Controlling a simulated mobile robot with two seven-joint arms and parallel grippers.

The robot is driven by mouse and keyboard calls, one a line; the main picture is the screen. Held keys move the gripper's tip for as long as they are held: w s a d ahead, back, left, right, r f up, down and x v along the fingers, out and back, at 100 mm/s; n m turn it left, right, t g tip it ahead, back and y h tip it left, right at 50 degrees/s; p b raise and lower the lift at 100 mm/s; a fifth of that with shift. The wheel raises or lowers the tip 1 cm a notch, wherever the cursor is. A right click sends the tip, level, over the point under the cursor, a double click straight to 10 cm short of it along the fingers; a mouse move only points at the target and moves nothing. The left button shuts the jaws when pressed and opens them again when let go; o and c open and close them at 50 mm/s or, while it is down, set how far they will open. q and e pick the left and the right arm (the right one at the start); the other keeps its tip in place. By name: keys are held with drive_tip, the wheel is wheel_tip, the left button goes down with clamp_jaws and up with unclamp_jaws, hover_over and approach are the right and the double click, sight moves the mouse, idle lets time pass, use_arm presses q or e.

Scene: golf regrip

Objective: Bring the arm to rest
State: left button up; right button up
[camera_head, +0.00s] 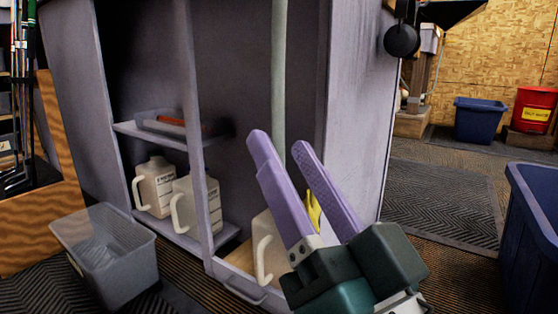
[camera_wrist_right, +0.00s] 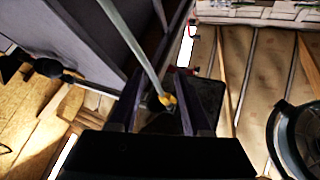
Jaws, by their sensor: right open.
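My right gripper (camera_head: 281,147) is raised in front of the grey cabinet (camera_head: 359,110), with its two purple fingers pointing up and spread apart. It is open, and nothing shows gripped between the fingers. In the right wrist view the fingers (camera_wrist_right: 157,88) are also apart. A pale pole (camera_head: 279,70) stands upright behind the fingertips in the head view. In the wrist view the pole (camera_wrist_right: 141,48) runs down toward a small yellow piece (camera_wrist_right: 167,99) seen between the fingers; I cannot tell how far off it is. My left gripper is out of view.
White jugs (camera_head: 155,184) stand on the cabinet's lower shelf. A clear bin (camera_head: 105,262) is on the floor at left. A blue bin (camera_head: 535,225) is at the right edge; another blue bin (camera_head: 482,120) and a red can (camera_head: 534,108) stand farther back. Matted floor (camera_head: 440,195) between is clear.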

drive_tip(key=s+d+f+g+h, duration=0.2)
drive_tip(key=d+f+g+h, duration=0.5)
drive_tip(key=f, duration=0.6)
drive_tip(key=s+d+f+n+g+h, duration=0.1)
drive_tip(key=s+d+f+g, duration=0.3)
drive_tip(key=s, duration=0.5)
drive_tip(key=s+d+f+n+g+h, duration=0.1)
drive_tip(key=s+d+f+g+h, duration=0.1)
drive_tip(key=s+d+g, duration=0.5)
wheel_tip(320, 180, up, 107)
drive_tip(key=s+p, duration=0.2)
drive_tip(key=p, duration=10.5)
drive_tip(key=shift+a+r+p, duration=0.15)
drive_tip(key=shift+a+p, duration=0.2)
